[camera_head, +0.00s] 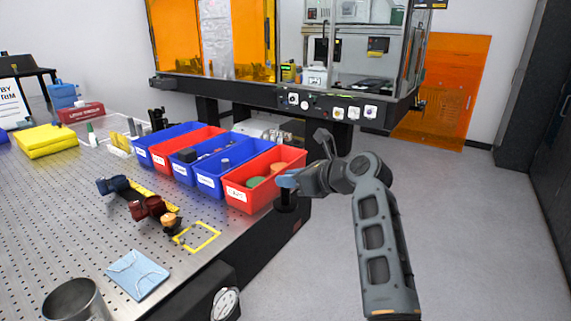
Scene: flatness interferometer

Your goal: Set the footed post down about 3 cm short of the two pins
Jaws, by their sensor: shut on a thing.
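My gripper (287,181), with blue fingertips, is at the right end of the table, beside the nearest red bin. It is shut on a dark footed post (286,198), which hangs below the fingers and looks upright. The post's upper part is hidden by the fingers. It shows against the dark table side near the right corner, and I cannot tell its height above the table. A yellow square outline (197,237) lies on the perforated table top, left of and nearer than the post. I cannot make out the two pins for certain.
Red and blue bins (236,193) stand in a row behind the outline. Dark red and blue mounts (150,207) and an orange-topped part (170,221) stand left of it. A light blue cloth (137,274) and a metal cup (75,300) are nearer. The outline's inside looks bare.

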